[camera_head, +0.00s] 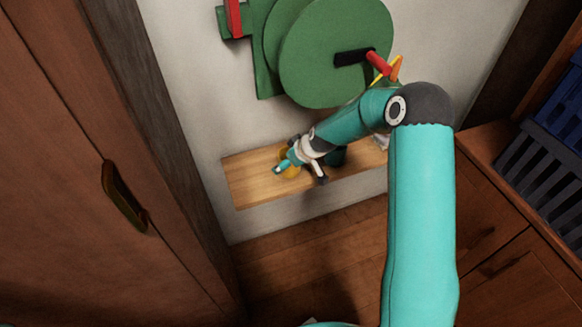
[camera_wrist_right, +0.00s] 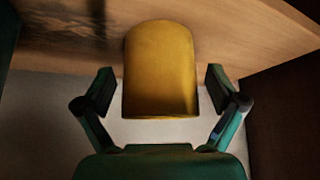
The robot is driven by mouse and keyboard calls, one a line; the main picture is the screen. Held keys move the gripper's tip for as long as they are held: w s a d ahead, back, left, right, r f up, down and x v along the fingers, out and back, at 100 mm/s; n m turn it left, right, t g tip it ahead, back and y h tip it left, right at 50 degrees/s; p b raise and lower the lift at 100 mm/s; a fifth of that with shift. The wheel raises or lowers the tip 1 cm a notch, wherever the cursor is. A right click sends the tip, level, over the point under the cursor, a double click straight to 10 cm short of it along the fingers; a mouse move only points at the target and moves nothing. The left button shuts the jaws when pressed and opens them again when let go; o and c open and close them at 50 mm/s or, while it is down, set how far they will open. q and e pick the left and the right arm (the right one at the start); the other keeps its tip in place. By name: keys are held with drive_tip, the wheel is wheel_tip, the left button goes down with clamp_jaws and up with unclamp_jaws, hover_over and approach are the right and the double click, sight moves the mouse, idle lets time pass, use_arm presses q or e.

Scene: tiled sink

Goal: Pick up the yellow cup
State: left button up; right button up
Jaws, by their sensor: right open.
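The yellow cup (camera_head: 292,170) sits on the wooden shelf (camera_head: 245,183) in the head view, partly hidden by my right gripper (camera_head: 284,163). In the right wrist view the cup (camera_wrist_right: 160,72) is in the middle, between the two fingers of my open right gripper (camera_wrist_right: 160,90). A gap shows between the cup and each finger, so the fingers are apart from it. My left gripper is not in view.
A large green round device (camera_head: 330,55) with a red and black handle is on the wall above the shelf. A dark wooden cabinet (camera_head: 80,150) stands at left. A small pale item (camera_head: 381,142) lies at the shelf's right end.

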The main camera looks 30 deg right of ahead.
drive_tip(key=c, duration=1.2)
drive_tip(key=shift+r, duration=0.15)
